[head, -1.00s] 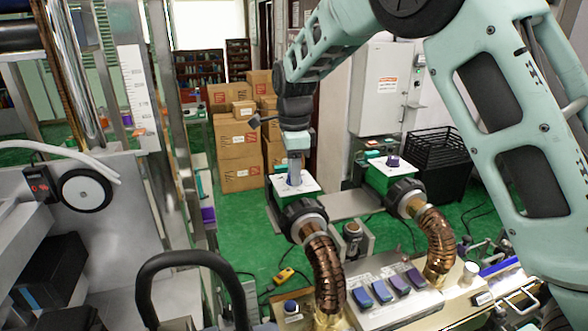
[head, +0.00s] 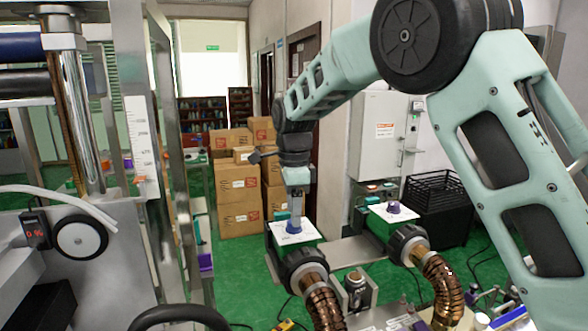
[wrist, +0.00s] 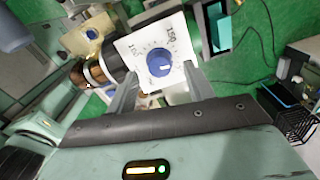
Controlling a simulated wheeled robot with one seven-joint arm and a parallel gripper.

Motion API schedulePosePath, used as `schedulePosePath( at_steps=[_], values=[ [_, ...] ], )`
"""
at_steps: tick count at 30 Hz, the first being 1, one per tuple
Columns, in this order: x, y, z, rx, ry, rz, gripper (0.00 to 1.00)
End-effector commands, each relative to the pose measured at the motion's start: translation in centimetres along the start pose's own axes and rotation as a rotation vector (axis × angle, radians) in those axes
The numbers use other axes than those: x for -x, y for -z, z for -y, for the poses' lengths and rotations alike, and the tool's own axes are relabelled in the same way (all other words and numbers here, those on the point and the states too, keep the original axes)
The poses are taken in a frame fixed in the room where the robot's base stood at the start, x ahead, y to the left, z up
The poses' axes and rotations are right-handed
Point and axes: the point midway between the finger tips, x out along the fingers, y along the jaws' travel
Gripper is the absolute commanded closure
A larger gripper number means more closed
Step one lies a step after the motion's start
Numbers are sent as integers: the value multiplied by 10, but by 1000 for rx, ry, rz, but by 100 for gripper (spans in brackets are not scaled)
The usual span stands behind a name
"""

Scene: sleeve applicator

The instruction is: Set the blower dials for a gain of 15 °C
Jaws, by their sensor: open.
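The left blower (head: 305,256) is a green box with a white dial plate (head: 312,231) and a blue dial knob (head: 292,227) on top. My gripper (head: 295,215) points down just over this knob. In the wrist view the open fingers (wrist: 160,72) stand on either side of the blue knob (wrist: 159,62), with gaps visible. A printed scale rings the knob on its white plate (wrist: 127,43); a short white mark shows on the knob, but the exact setting is too small to read. The right blower (head: 376,228) has a similar plate and a blue-purple knob (head: 394,207).
Copper-coloured hoses (head: 441,285) run from the blowers toward the front. A grey wall cabinet (head: 378,135) and a black crate (head: 437,195) stand behind the right blower. Cardboard boxes (head: 237,190) are stacked behind the left one. A metal frame fills the left side.

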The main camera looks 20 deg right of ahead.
Motion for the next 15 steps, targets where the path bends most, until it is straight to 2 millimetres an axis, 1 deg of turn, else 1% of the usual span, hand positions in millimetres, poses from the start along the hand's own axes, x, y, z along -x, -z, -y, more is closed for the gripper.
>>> schedulePosePath(
  at_steps=[9, 15],
  values=[
    [73, 0, 1, 0, 7, 1, 48],
    [116, 0, 1, -1, 6, 1, 48]
  ],
)
